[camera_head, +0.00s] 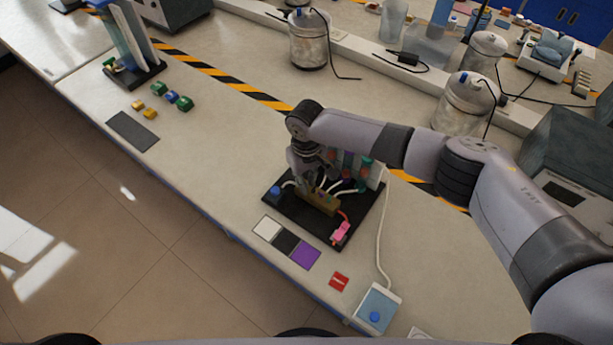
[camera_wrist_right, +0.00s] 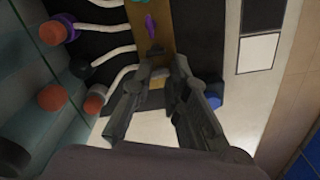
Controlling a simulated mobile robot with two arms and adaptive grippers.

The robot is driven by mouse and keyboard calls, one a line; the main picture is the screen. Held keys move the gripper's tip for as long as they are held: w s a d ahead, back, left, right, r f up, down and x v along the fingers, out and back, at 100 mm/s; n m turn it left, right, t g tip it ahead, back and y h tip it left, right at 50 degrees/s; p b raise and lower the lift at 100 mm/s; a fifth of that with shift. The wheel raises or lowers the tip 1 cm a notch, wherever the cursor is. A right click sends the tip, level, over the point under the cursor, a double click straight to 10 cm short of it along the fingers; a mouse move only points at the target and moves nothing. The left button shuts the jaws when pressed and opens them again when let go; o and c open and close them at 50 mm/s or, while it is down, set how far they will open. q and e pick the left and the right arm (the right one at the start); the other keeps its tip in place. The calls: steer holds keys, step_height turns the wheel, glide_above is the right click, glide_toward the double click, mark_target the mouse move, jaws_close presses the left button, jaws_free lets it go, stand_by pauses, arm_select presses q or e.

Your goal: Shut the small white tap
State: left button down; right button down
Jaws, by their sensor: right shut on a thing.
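The brass-coloured tap block (camera_head: 318,201) stands on a black board (camera_head: 300,218) on the bench. In the right wrist view the block (camera_wrist_right: 150,45) carries a purple tap (camera_wrist_right: 150,27) and a green tap (camera_wrist_right: 140,2). My right gripper (camera_head: 308,188) reaches down over the block's left end. In the right wrist view its fingers (camera_wrist_right: 160,76) are closed in at that end, around a small pale part, which I take to be the white tap. The fingers mostly hide it, so its handle angle cannot be told. My left gripper is out of view.
Pale tubes run from the block to a rack of capped bottles behind it; a red cap (camera_wrist_right: 50,97) shows. A blue part (camera_head: 275,192) and a pink part (camera_head: 341,231) sit on the board. White, black and purple cards (camera_head: 305,255) lie in front.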

steer(key=shift+m, duration=0.4)
steer(key=shift+a, duration=0.1)
steer(key=c, duration=1.7)
jaws_free()
step_height(320, 180, up, 12)
